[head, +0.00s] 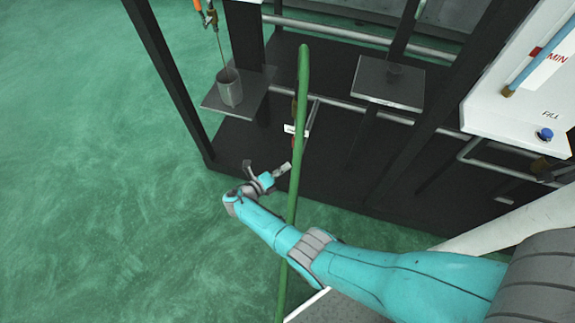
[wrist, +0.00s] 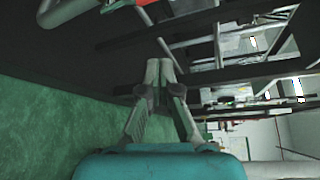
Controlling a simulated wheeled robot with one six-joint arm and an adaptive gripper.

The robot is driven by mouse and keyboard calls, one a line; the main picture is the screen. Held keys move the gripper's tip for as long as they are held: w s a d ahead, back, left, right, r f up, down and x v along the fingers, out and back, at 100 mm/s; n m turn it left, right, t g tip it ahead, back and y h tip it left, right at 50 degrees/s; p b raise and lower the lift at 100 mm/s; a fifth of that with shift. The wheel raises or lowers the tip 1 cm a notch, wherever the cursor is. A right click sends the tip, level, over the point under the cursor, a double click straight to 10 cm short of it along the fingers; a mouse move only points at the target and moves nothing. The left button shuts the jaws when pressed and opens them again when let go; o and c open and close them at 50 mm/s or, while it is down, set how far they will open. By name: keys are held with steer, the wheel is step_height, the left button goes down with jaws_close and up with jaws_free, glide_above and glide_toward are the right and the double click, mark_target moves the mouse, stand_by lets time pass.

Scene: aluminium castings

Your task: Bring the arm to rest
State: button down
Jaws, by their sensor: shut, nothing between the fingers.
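My arm reaches across the head view from the lower right, teal with grey joint bands, partly bent at the wrist. My gripper (head: 281,170) is at its far end, over the lower edge of a dark rack and close to a green hose. In the wrist view my gripper (wrist: 161,68) has its two grey fingers meeting at the tips, with nothing between them. It is shut and empty. The fingertips appear in front of the dark rack base, and I cannot tell how far they are from it.
The dark frame rack (head: 335,180) has a small shelf with a grey cup (head: 229,88) and another plate (head: 389,82). The green hose (head: 301,110) runs upright beside my gripper and passes behind my arm. A white panel (head: 515,95) stands at right. Green floor (head: 90,180) is clear at left.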

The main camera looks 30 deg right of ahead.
stand_by(0.5)
steer(key=s+d+f+m+t+y, duration=0.1)
steer(key=s+f+m+y, duration=0.5)
steer(key=s+f, duration=0.75)
steer(key=s+a+r+m+t+y, duration=0.1)
steer(key=s+a+m+y, duration=0.2)
steer(key=s, duration=0.4)
steer(key=s+a+r+m+t+y, duration=0.1)
steer(key=s+a+m+y, duration=0.1)
steer(key=s+m, duration=0.45)
steer(key=s+a+r+m+t+y, duration=0.2)
steer(key=s+r+m, duration=0.25)
steer(key=r, duration=0.35)
steer(key=s+a+r+m+t+y, duration=0.2)
steer(key=s+a+r+m, duration=0.15)
steer(key=s+r, duration=0.35)
step_height(320, 180, up, 27)
steer(key=s+m+t, duration=0.1)
steer(key=m+t, duration=0.4)
steer(key=m, duration=0.5)
steer(key=shift+s+a+r+m+y, duration=0.2)
steer(key=shift+s+m+y, duration=0.15)
steer(key=shift+s+y, duration=0.05)
